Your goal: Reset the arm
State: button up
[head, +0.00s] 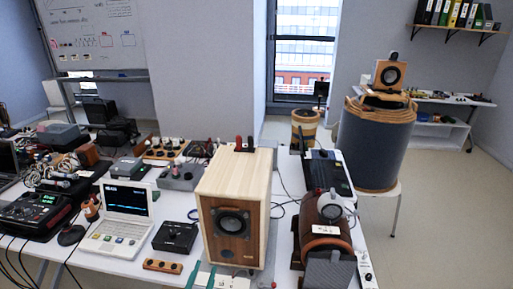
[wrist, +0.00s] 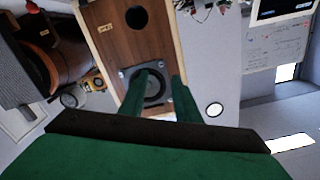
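My gripper (wrist: 159,82) shows in the wrist view as two green fingers with a clear gap between them. It is open, and nothing is held in the gap. The wooden speaker (wrist: 113,45) appears upside down there, with its dark cone behind the fingers; whether they touch it I cannot tell. In the head view the pale box speaker (head: 232,205) stands upright on the white table (head: 275,276). The rest of my arm is mostly out of view.
Left of the speaker are a white laptop (head: 118,222), a black box (head: 175,237) and a red-trimmed mixer (head: 35,211). Right of it are a brown cylinder (head: 320,225) and a dark case (head: 328,172). A large blue drum (head: 376,145) stands behind. The table is crowded.

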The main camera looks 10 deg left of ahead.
jog(key=s+d+f+n+g+y, duration=0.1)
jog(key=s+d+f+n, duration=0.1)
jog(key=s+d+f, duration=0.35)
jog(key=s+d+f+n+g+y, duration=0.1)
jog(key=s+d+f+n+g, duration=0.15)
jog(key=s+f, duration=0.65)
jog(key=s+d+r, duration=0.3)
jog(key=s+d, duration=0.3)
jog(key=s, duration=0.4)
jog(key=s+d+r+t+h, duration=0.1)
jog(key=s+d+r, duration=0.2)
jog(key=s, duration=0.6)
jog(key=d, duration=0.2)
jog(key=shift+s+d+r, duration=0.35)
jog(key=shift+d, duration=0.05)
jog(key=shift+n, duration=0.25)
